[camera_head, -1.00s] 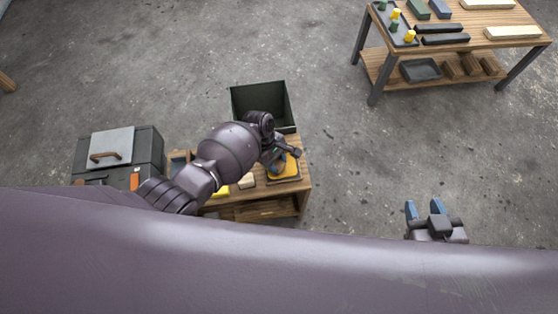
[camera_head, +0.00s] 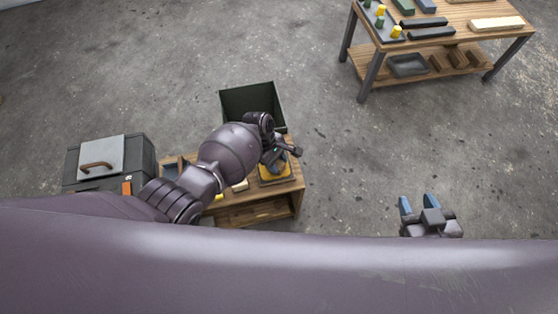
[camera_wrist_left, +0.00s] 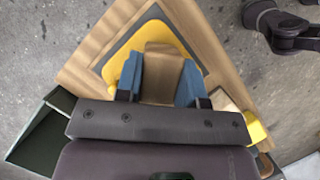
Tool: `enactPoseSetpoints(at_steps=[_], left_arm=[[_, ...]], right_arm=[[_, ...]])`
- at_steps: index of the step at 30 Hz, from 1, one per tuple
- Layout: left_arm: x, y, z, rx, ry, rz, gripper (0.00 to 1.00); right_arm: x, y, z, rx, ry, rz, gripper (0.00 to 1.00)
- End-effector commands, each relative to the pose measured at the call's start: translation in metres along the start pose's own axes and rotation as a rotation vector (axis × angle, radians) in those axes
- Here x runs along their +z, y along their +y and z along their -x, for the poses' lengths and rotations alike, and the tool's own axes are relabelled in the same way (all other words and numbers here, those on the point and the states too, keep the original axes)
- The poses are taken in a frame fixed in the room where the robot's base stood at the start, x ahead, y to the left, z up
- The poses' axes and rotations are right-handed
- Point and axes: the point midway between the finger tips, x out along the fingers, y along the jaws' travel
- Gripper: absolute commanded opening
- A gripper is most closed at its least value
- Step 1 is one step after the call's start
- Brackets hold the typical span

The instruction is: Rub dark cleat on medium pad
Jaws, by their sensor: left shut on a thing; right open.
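My left gripper (camera_wrist_left: 158,82) is shut on a brown wooden block, the dark cleat (camera_wrist_left: 160,72), between its blue fingers. The yellow pad (camera_wrist_left: 148,34) lies under the cleat, on a grey backing on the wooden bench. The cleat overlaps the pad in the left wrist view; I cannot tell whether they touch. In the head view, the pad (camera_head: 268,179) is partly hidden by my left gripper (camera_head: 279,162). My right gripper (camera_head: 419,204) is open and empty, out over the floor.
A dark open bin (camera_head: 247,102) stands behind the small bench (camera_head: 291,190). A grey toolbox (camera_head: 101,158) is at its left. Smaller blocks lie left of the pad. A larger table (camera_head: 462,37) with parts stands at the upper right. Bare floor lies between.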

Motion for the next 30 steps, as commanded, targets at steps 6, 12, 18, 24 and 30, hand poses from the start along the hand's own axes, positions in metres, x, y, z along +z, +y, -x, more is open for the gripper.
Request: enactPoseSetpoints(at_steps=[6,12,18,24,30], left_arm=[[-0.011,-0.015,0.004,-0.005,0.003,0.006,0.17],[-0.015,-0.021,0.005,-0.005,0.002,0.005,0.17],[-0.012,-0.017,0.003,-0.005,0.001,0.003,0.17],[-0.003,-0.006,0.0,-0.005,-0.001,0.002,0.17],[0.004,0.004,-0.001,-0.003,0.0,0.003,0.17]], right_arm=[[-0.012,0.003,0.002,0.004,0.02,0.001,0.43],[-0.016,0.004,0.003,0.006,0.027,0.001,0.43],[-0.013,0.003,0.003,0.005,0.023,0.001,0.43],[-0.01,0.002,0.002,0.004,0.016,0.0,0.43],[-0.005,0.001,0.001,0.002,0.009,0.0,0.43]])
